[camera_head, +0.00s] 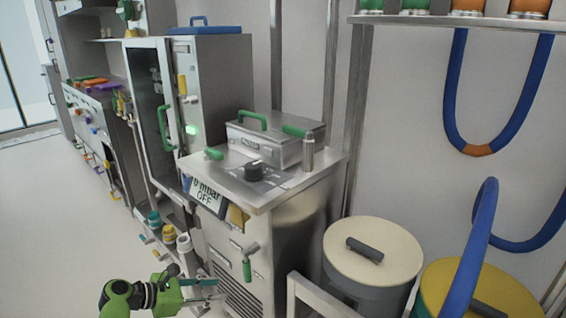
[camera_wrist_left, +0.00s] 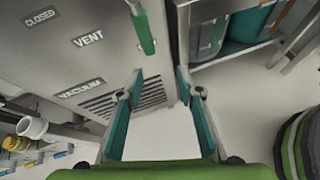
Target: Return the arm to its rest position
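My left gripper (camera_head: 210,290) is at the bottom of the head view, low in front of the steel cabinet (camera_head: 290,235). In the left wrist view the gripper (camera_wrist_left: 160,78) has its two teal fingers spread apart with nothing between them. The green-handled lever (camera_head: 247,268) on the cabinet front is to the right of the gripper in the head view. A green handle (camera_wrist_left: 143,30) shows just beyond the fingertips in the wrist view; I cannot tell whether the gripper touches it. My right gripper is in neither view.
Two round bins, one with a cream lid (camera_head: 400,240) and one yellow (camera_head: 500,285), stand right of the cabinet. A blue hose (camera_head: 455,90) hangs on the right wall. An open glass-door unit (camera_head: 148,120) stands behind left. The floor (camera_head: 60,230) at left is clear.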

